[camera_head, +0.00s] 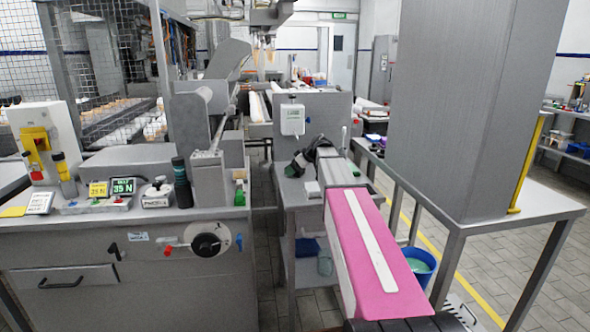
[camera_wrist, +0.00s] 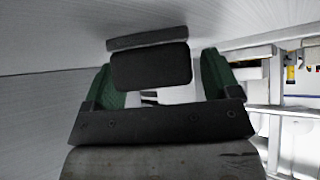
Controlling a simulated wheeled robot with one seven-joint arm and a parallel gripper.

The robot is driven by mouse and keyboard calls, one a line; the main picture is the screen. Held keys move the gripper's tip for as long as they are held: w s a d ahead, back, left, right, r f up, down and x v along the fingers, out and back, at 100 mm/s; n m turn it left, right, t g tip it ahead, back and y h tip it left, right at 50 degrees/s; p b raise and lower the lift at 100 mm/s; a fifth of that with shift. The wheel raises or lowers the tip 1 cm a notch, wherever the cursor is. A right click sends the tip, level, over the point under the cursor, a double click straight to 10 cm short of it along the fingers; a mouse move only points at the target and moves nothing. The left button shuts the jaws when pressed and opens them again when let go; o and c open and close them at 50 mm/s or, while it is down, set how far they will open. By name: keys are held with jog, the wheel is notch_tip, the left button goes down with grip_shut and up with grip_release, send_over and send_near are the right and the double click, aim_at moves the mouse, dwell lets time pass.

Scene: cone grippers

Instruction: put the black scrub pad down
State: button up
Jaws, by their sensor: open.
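The black scrub pad (camera_wrist: 150,66) shows in the wrist view as a dark rounded block between the two green fingers. My gripper (camera_wrist: 157,76) is open around it, with a narrow gap at the right finger; at the left finger I cannot tell if they touch. A pale piece with dark marks shows just below the pad, partly hidden. In the head view my gripper (camera_head: 303,163) is a small dark and green shape above the middle steel bench (camera_head: 292,200). I cannot make out the pad there.
A white dispenser (camera_head: 292,119) hangs on the steel panel behind the gripper. A small pale block (camera_head: 311,189) lies on the bench. A green-and-white item (camera_head: 239,193) stands left. A tall steel column (camera_head: 465,110) rises at right, and a blue bucket (camera_head: 420,266) is low.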

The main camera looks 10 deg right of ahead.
jog(key=v, duration=1)
jog(key=shift+s+d+r, duration=0.2)
jog(key=shift+r, duration=0.05)
jog(key=shift+s, duration=0.1)
